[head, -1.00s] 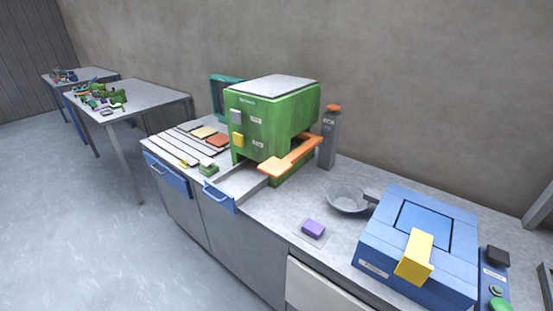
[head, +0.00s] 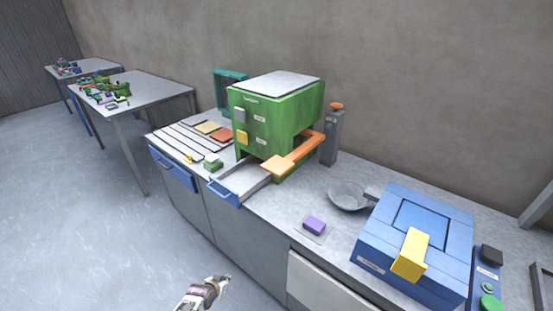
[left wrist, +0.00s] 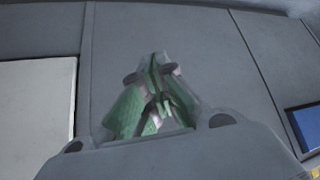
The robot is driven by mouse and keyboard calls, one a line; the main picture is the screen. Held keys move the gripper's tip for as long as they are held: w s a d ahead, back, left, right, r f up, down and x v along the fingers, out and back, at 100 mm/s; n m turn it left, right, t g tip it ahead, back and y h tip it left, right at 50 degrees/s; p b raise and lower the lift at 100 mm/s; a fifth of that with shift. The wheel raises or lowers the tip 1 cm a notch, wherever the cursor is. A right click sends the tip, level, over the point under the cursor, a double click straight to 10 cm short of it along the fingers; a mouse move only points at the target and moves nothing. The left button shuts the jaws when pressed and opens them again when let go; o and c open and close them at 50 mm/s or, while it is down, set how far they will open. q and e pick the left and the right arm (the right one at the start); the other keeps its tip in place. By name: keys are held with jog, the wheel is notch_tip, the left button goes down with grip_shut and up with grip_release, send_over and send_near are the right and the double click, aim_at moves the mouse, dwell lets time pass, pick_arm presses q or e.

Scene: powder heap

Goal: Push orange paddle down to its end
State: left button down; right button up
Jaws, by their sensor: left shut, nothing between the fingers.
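The orange paddle (head: 296,153) is a flat arm on the right side of the green machine (head: 262,122). It slopes down toward the front and its wide end hangs over the worktop. My left gripper (head: 226,280) is low in front of the cabinet, well below and apart from the paddle. In the left wrist view its fingers (left wrist: 155,68) are together and empty, with grey cabinet fronts behind them. The paddle does not show in the left wrist view. My right gripper is not in view.
A grey post with an orange top (head: 332,135), a grey pan (head: 347,196), a purple block (head: 314,225) and a blue box with a yellow handle (head: 420,230) are to the right. Open floor lies left.

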pick_arm(q)
jog(key=w+d+r+t+h+p, duration=0.15)
jog(key=w+r, duration=0.35)
jog(key=r, duration=0.5)
jog(key=w+d+r+m+t+h, duration=0.1)
jog(key=w+d+r, duration=0.25)
jog(key=r, duration=0.55)
jog(key=w+d+r+t+h+p, duration=0.15)
jog(key=w+r, duration=0.35)
jog(key=r, duration=0.5)
jog(key=d+r+m+h+p, duration=0.1)
jog(key=d+r, duration=0.3)
jog(key=r, duration=0.9)
jog(key=d+r+m+t+h+p, duration=0.1)
jog(key=d+r+m, duration=0.1)
jog(key=r, duration=1.1)
jog(key=shift+w+d+r+m+h, duration=0.2)
jog(key=shift+d+r+m+h, duration=0.15)
jog(key=shift+d, duration=0.5)
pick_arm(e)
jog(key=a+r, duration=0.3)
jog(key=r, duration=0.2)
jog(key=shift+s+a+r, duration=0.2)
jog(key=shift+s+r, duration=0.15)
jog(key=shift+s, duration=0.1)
pick_arm(q)
jog(key=shift+w, duration=0.1)
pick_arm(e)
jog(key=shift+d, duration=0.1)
